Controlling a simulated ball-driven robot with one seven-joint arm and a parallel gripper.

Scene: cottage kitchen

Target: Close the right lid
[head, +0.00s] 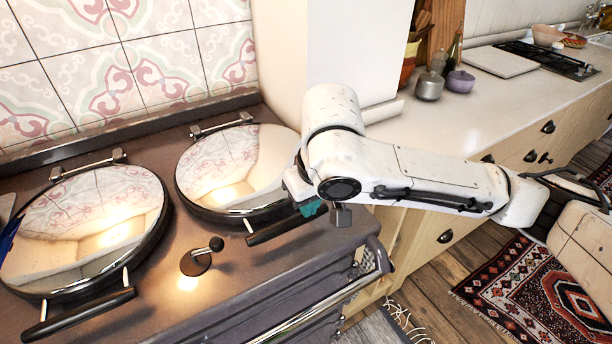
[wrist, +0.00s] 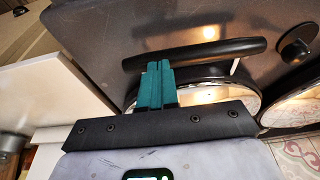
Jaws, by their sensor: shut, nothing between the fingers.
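The right lid (head: 228,165) is a round, mirror-like disc with a dark rim, lying flat over the stove's right plate. Its black bar handle (head: 270,232) sticks out at the front. My gripper (head: 313,208) is at the right front edge of this lid, beside the handle's right end, partly hidden by my arm. In the wrist view, my gripper's teal fingers (wrist: 155,68) are together and empty. Their tips lie close to the black handle (wrist: 200,52), over the lid's rim. I cannot tell whether they touch it.
The left lid (head: 85,228) also lies flat. A small black knob (head: 198,260) stands between the lids at the front. A metal rail (head: 335,300) runs along the stove's front. A white wall block (head: 350,50) and the counter (head: 480,118) with pots stand to the right.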

